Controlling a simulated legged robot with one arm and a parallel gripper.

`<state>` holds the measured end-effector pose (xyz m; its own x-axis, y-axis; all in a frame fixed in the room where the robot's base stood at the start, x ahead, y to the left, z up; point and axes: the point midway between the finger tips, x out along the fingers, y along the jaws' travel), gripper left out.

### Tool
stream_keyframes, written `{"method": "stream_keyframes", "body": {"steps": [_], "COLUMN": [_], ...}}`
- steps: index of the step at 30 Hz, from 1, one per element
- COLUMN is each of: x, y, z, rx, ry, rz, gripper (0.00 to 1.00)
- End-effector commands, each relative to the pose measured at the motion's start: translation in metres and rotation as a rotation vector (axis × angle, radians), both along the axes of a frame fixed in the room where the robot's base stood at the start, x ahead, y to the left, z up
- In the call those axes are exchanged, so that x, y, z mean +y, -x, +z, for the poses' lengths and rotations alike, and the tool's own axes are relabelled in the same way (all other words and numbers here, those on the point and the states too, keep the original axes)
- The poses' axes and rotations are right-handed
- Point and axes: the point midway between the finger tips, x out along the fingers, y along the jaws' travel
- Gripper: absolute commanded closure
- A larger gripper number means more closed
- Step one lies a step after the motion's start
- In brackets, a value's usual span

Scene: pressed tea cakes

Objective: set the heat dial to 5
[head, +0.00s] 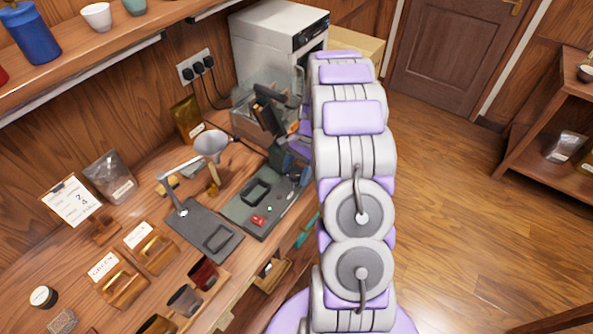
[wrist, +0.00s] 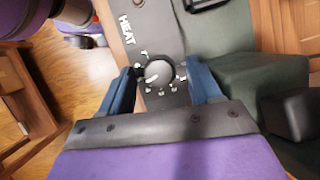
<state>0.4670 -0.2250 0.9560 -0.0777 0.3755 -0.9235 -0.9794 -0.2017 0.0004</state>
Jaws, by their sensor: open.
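The heat dial (wrist: 159,73) is a small round grey knob on a dark panel (wrist: 165,25) marked HEAT, in the wrist view. Small white numbers ring it, and a 7 shows at its upper left. A white mark is on the knob's lower left; I cannot read which number it points to. My gripper (wrist: 160,70) is open, with one blue finger on each side of the knob. I cannot tell whether the fingers touch it. In the head view my arm partly hides my gripper, and I cannot make out the dial there.
A dark green press base (head: 238,213) with a red switch (head: 258,220) lies beside my arm. A green block (wrist: 260,85) stands close right of the fingers.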

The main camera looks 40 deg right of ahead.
Motion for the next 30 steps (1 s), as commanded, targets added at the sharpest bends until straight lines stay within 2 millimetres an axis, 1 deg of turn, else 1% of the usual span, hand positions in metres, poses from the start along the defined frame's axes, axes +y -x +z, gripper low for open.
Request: {"method": "stream_keyframes", "body": {"steps": [4,21,26,30], "x": [-0.0001,-0.0003,0.0002,0.0006], "y": [-0.0001,-0.0007,-0.0004,0.0006], "z": [0.0004,0.0005,0.0024,0.0044], "rx": [0.0,-0.001,0.001,0.003], "ry": [0.0,0.0,-0.002,-0.004], "rz": [0.0,0.0,-0.019,-0.078], "gripper": [0.37,0.9,0.91,0.91]}}
